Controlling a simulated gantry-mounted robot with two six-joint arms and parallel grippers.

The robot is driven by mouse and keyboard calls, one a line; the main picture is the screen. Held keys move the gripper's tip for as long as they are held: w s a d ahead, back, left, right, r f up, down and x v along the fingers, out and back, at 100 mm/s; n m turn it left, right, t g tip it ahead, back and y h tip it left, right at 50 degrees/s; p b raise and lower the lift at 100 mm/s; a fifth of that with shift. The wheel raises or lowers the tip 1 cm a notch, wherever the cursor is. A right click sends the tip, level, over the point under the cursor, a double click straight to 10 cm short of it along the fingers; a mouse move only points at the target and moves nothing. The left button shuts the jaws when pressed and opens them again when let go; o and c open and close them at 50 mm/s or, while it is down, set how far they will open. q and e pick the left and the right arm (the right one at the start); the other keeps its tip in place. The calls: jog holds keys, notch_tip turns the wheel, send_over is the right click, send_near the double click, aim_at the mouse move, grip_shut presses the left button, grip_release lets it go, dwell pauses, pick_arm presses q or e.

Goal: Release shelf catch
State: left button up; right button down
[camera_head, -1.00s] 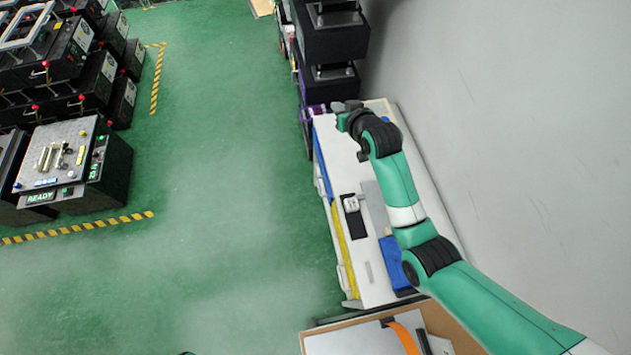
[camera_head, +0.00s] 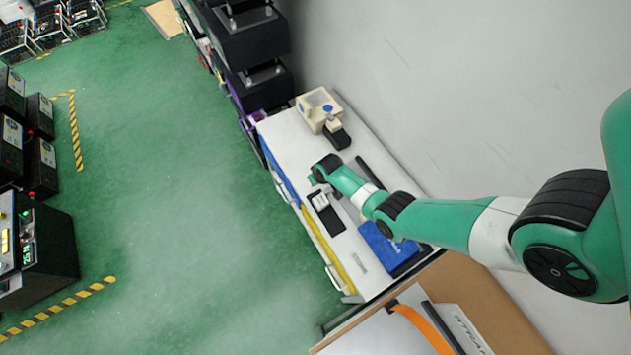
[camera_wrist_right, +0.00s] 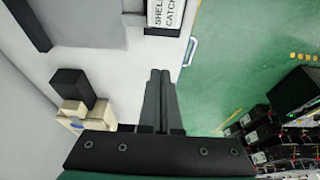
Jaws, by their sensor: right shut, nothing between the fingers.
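A white label reading "SHELF CATCH" (camera_wrist_right: 165,14) is cut off at the top edge of the right wrist view. In the head view a black plate with a white patch (camera_head: 322,205) lies on the white bench and looks like the same labelled piece. A grey plate (camera_wrist_right: 90,20) lies left of the label in the wrist view; I cannot make out a catch lever. My right gripper (camera_wrist_right: 160,74) is shut and empty, its fingers pointing towards the label. In the head view its arm reaches over the bench, the wrist beside the black plate. My left gripper is not in view.
A beige box (camera_head: 317,107) with a black block stands at the bench's far end. A wall runs along the right, with dark stacked units (camera_head: 250,45) beyond the bench.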

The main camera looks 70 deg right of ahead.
aim_at(321, 202)
jog(key=b+x, duration=1.1)
jog(key=shift+a, duration=0.15)
jog(key=r+p, duration=0.1)
jog(key=s+a+r+p, duration=0.1)
jog(key=p, duration=0.1)
jog(key=shift+s, duration=0.2)
jog(key=shift+s+a+f+p, duration=0.2)
jog(key=shift+s+a+p, duration=0.3)
jog(key=shift+s, duration=0.1)
jog(key=shift+s+a+f, duration=0.1)
jog(key=shift+s+a, duration=0.05)
jog(key=shift+s, duration=0.05)
jog(key=shift+s+a+f, duration=0.1)
jog(key=shift+s+f, duration=0.05)
